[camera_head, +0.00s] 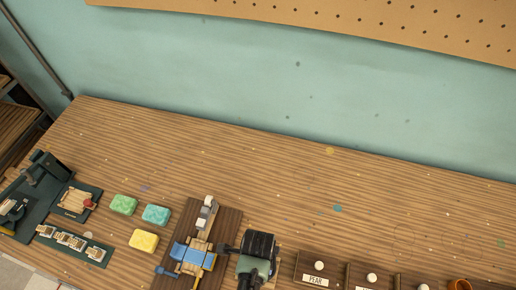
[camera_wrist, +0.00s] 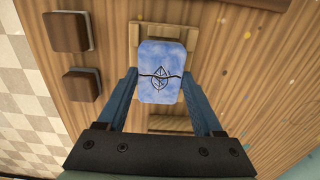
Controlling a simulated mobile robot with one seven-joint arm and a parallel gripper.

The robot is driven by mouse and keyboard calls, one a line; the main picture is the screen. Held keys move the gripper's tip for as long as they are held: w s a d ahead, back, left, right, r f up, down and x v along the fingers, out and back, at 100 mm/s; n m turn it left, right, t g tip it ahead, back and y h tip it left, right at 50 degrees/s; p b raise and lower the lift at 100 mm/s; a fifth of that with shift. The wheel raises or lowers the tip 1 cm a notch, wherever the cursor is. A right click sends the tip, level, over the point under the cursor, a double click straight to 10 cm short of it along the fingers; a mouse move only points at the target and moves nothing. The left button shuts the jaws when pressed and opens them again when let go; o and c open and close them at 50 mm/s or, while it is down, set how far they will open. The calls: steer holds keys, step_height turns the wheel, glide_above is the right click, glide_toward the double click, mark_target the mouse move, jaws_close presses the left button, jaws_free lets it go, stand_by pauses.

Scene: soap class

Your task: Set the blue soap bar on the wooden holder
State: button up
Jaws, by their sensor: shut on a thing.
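The blue soap bar (camera_wrist: 161,72) has a dark leaf mark and a dark line across it. My gripper (camera_wrist: 160,88) is shut on it, one blue finger at each side. The bar covers the holder's middle. I cannot tell whether the bar touches the slats or hangs just above them.
Green (camera_head: 123,204), teal (camera_head: 156,215) and yellow (camera_head: 144,241) soap bars lie left of the dark board (camera_head: 228,222). A dark tray with small pieces (camera_head: 72,242) sits further left. Labelled wooden boxes (camera_head: 316,281) stand at the right. The table's back is clear.

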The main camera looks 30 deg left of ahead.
steer(key=shift+f+b, duration=0.35)
steer(key=shift+f, duration=0.2)
stand_by(0.5)
steer(key=o, duration=1.5)
steer(key=shift+r+p, duration=3.05)
steer(key=shift+p, duration=0.2)
